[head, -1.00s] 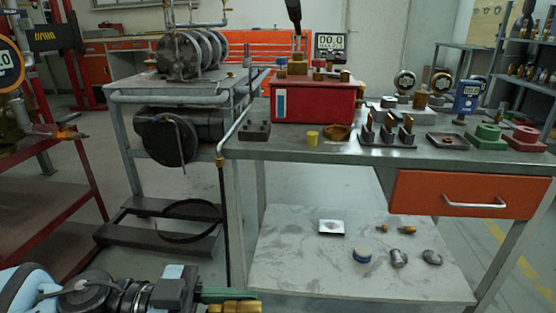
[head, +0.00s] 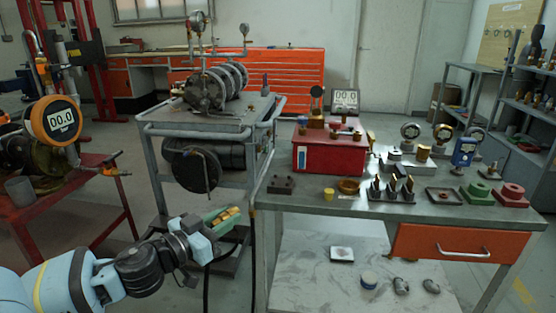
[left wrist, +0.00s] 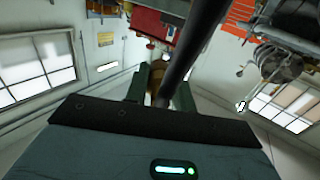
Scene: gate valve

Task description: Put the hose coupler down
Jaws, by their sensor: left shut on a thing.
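My left gripper (head: 222,220) has green fingers shut on the brass hose coupler (head: 230,214). It holds the coupler in the air left of the steel workbench's front leg, in front of the pump cart. In the left wrist view, the green fingers (left wrist: 158,92) stand on both sides of the brass coupler (left wrist: 157,72), which is partly hidden. A thick dark hose (left wrist: 188,48) crosses this view close to the right finger. I cannot tell whether it joins the coupler. My right gripper is not in view.
The workbench (head: 300,204) carries a red box (head: 328,153), a yellow cup (head: 329,194), a brass dish (head: 348,186) and several fittings. Its front left top has some bare room. The pump cart (head: 205,122) stands behind my gripper. A red cart (head: 75,205) is at left.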

